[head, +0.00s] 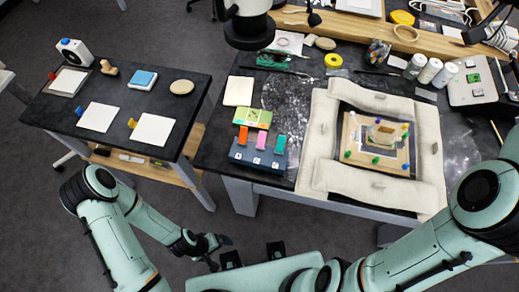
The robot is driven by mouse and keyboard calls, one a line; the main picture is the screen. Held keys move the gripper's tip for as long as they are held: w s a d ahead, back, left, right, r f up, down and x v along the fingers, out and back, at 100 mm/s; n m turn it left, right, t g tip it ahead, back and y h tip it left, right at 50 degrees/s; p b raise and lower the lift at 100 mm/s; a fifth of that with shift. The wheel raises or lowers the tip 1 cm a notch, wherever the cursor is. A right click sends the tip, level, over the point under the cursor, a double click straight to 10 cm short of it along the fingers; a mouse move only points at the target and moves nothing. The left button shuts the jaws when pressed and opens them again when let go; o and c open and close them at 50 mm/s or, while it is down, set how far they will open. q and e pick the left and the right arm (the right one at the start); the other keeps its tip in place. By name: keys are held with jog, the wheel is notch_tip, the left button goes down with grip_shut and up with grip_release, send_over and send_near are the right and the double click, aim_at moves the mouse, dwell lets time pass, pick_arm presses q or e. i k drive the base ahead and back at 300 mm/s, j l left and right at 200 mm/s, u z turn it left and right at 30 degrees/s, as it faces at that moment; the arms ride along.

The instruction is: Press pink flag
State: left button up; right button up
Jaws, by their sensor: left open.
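The pink flag (262,140) stands in the middle of a row of three flags on a dark blue block (257,158), near the left front of the main table. An orange flag (243,135) is to its left and a teal flag (280,144) to its right. Small white labels mark the block's front. My left gripper (222,242) is open and empty, low in front of the tables, well apart from the flags. My right arm bends up and leaves the picture at the right edge, so its gripper is not in view.
A green card (253,118) lies just behind the flag block. A padded cream frame (315,150) around a wooden board with coloured pins (351,150) is close on the right. The left table (150,95) holds white sheets. A dark lamp-like head (249,32) hangs above the back.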

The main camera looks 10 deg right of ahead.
aim_at(261, 141)
jog(key=k, duration=1.5)
